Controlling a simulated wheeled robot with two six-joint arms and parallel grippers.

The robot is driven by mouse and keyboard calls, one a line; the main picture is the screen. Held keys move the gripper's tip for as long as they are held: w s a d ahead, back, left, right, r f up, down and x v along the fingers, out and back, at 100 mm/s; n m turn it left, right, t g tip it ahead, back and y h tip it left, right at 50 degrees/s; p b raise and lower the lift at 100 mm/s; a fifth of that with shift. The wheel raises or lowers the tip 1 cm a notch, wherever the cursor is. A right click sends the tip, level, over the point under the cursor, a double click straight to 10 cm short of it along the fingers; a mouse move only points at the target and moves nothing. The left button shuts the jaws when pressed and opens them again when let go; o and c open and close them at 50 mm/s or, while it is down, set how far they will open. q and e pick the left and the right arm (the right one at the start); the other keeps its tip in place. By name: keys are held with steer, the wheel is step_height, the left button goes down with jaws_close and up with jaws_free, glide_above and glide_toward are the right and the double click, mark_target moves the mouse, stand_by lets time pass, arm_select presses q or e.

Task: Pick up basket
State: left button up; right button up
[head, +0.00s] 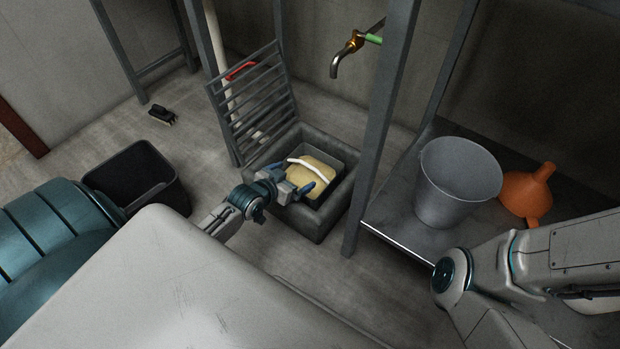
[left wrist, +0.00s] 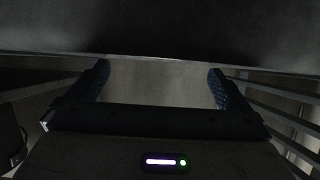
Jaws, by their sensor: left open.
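The basket (head: 325,149) sits down in a square stone floor pit (head: 337,212). It looks like a grey metal container with a pale yellow mass (head: 312,178) in it and a white curved bar, perhaps its handle (head: 308,163), across the top. My left gripper (head: 291,181) is at the near left side of the basket, its blue-tipped fingers apart and nothing seen between them. In the left wrist view the open fingers (left wrist: 160,82) frame a plain greyish surface below a dark band; I cannot tell whether they touch the basket. My right gripper is out of view.
A slatted grate (head: 252,105) leans upright behind the pit. A brass tap (head: 347,52) is above. A black bin (head: 135,178) is at left, a brush (head: 162,114) on the floor.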

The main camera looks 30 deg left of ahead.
mark_target(308, 166)
arm_select(q)
steer(key=b+x, duration=0.1)
steer(key=x, duration=0.1)
steer(key=b+x, duration=0.3)
steer(key=x, duration=0.1)
steer(key=shift+w+r+b, duration=0.15)
steer(key=shift+w+b, duration=0.2)
steer(key=shift+b, duration=0.05)
steer(key=c, duration=1.3)
